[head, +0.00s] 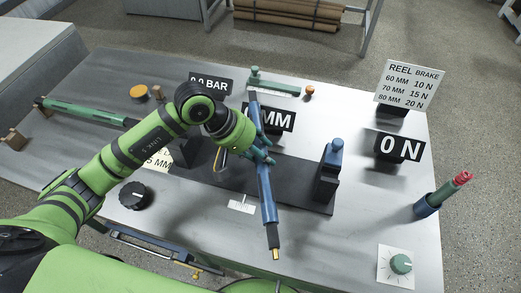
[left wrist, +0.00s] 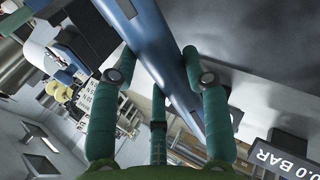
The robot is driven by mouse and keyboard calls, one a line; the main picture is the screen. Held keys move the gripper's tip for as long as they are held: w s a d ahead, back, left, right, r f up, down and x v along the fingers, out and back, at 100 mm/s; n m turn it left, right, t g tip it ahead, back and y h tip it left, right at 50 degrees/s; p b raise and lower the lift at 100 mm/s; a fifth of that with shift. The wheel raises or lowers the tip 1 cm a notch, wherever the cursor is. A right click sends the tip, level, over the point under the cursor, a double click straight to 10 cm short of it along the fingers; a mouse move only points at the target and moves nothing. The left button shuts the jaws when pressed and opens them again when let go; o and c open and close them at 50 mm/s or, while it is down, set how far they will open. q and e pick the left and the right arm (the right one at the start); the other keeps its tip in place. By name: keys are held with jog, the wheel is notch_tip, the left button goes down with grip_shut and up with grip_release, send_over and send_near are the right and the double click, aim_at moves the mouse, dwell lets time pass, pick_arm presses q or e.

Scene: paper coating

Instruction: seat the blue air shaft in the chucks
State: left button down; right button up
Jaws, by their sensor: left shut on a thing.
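The blue air shaft (head: 265,190) is held above the table, slanting from far to near in the head view, with a brass-coloured tip at its near end. My left gripper (head: 262,153) is shut around its upper-middle part. In the left wrist view the blue shaft (left wrist: 165,50) runs between the green fingers (left wrist: 165,85). One chuck stand with a blue top (head: 331,165) rises from the right of the dark base (head: 290,198); the shaft is apart from it, to its left. The other stand is largely hidden behind my left arm. My right gripper is out of view.
A green shaft (head: 85,112) lies on wooden blocks at left. A red-tipped green rod stands in a blue holder (head: 427,208) at right. Signs (head: 408,84), a 0 N display (head: 399,147), a black knob (head: 133,195) and a green knob (head: 401,264) surround the base.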

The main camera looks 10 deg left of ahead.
pick_arm(q)
jog(key=shift+f, duration=0.1)
jog(key=c, duration=0.6)
grip_release()
jog(key=shift+r+p, duration=0.4)
jog(key=shift+p, duration=0.05)
jog(key=b+v, duration=0.2)
jog(key=v, duration=1)
